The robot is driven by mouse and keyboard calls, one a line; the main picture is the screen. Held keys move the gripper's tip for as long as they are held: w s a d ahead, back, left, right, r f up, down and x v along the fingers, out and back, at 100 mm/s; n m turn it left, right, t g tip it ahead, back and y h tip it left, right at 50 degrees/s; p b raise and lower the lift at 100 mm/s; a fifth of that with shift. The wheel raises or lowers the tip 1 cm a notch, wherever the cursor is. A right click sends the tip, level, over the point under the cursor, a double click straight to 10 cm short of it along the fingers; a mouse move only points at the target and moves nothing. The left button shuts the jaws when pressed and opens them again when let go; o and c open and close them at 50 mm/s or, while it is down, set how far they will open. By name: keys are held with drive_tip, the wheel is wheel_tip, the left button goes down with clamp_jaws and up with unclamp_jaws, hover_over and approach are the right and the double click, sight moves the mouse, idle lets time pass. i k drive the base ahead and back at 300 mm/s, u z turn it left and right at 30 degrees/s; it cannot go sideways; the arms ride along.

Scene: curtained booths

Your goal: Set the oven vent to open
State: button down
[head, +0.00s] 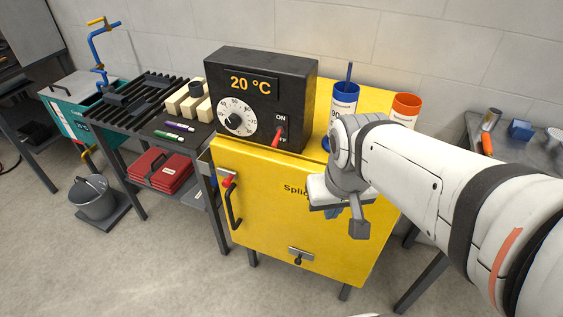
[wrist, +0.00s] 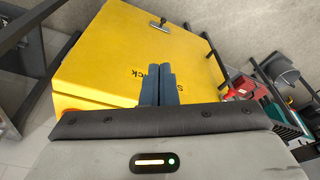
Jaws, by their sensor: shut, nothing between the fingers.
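The yellow oven (head: 270,215) stands in the middle of the head view, its front facing me. Low on its front is a small grey metal plate with a dark knob, which looks like the vent (head: 300,256); its setting is too small to read. The plate also shows in the wrist view (wrist: 159,25), near the top. My gripper (head: 332,214) is in front of the oven's upper right front, above and to the right of the vent. Its blue fingers (wrist: 158,71) are together and empty, and appear apart from the vent. My wrist hides part of the oven lettering.
A black control box (head: 262,95) reading 20 °C, with a dial and red switch, sits on the oven. Blue (head: 344,98) and orange (head: 405,108) containers stand beside it. A red-ended door handle (head: 232,200) juts out at left. Floor in front is clear.

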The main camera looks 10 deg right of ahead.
sight(294, 252)
drive_tip(key=u, duration=0.7)
drive_tip(key=k, duration=0.4)
drive_tip(key=u, duration=0.55)
